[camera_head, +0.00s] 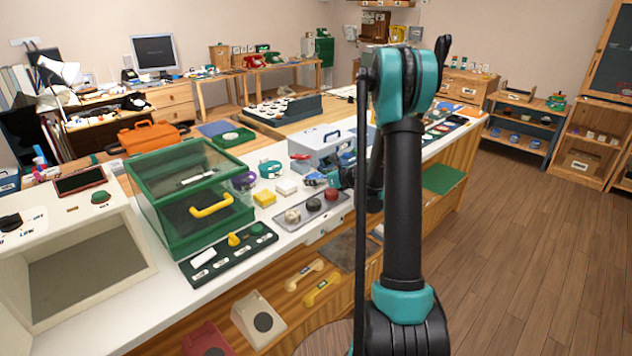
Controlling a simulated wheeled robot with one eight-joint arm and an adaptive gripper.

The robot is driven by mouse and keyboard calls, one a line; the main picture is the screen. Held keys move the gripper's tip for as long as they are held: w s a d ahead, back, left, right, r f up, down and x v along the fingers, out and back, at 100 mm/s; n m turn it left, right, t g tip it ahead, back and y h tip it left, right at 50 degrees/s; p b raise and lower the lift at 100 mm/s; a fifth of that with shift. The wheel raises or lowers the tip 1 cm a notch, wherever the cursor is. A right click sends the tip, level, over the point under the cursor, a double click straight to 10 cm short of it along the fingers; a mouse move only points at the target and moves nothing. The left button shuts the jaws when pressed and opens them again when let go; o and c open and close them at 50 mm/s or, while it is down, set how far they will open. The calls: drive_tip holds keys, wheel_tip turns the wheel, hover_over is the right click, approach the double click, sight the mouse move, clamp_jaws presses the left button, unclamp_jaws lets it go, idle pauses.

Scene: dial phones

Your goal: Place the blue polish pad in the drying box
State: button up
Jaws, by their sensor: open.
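My gripper (328,179) is small in the head view, over the white counter behind a grey tray (303,222). Its fingers are open, and I see nothing clearly held between them. I cannot tell which pad is the blue one. A green box with clear panels and a yellow handle (211,205) stands left of the tray; it may be the drying box, but its label is unreadable. My arm hides part of the counter.
A dark green switch panel (228,256) lies in front of the green box. A grey case (325,143) is behind. A beige cabinet (85,265) fills the left.

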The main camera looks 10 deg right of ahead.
drive_tip(key=shift+c, duration=0.4)
drive_tip(key=c, duration=1.3)
drive_tip(key=shift+r, duration=0.1)
